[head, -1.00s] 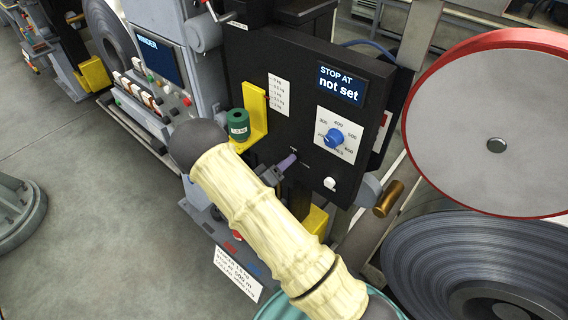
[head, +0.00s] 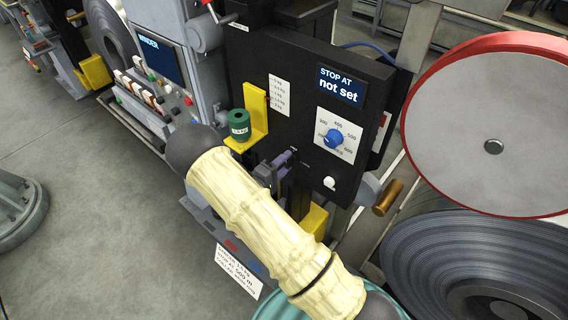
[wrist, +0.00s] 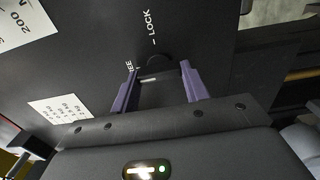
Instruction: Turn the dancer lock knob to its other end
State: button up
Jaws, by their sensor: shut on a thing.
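The dancer lock knob (wrist: 157,64) is a dark round knob on the black panel, seen between my fingers in the wrist view. My gripper (wrist: 158,78) has a purple finger on each side of it and is shut on it. The printed word LOCK (wrist: 149,27) is above the knob in that view. The other word, at its left, is partly covered by a finger. A short white mark shows between the fingers; its exact direction is hard to tell. In the head view my gripper (head: 284,159) is at the panel's lower left part, and it hides the knob.
A blue dial (head: 333,138) and a white button (head: 329,183) are to the right on the panel (head: 290,55). A green weight (head: 239,125) sits on a yellow bracket (head: 258,110) just above left. A red-rimmed disc (head: 455,125) stands at the right.

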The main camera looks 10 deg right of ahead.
jog(key=shift+a, duration=0.1)
jog(key=o, duration=1)
jog(key=b+v, duration=0.6)
jog(key=v, duration=1.1)
jog(key=shift+s+a, duration=0.1)
jog(key=shift+a, duration=0.05)
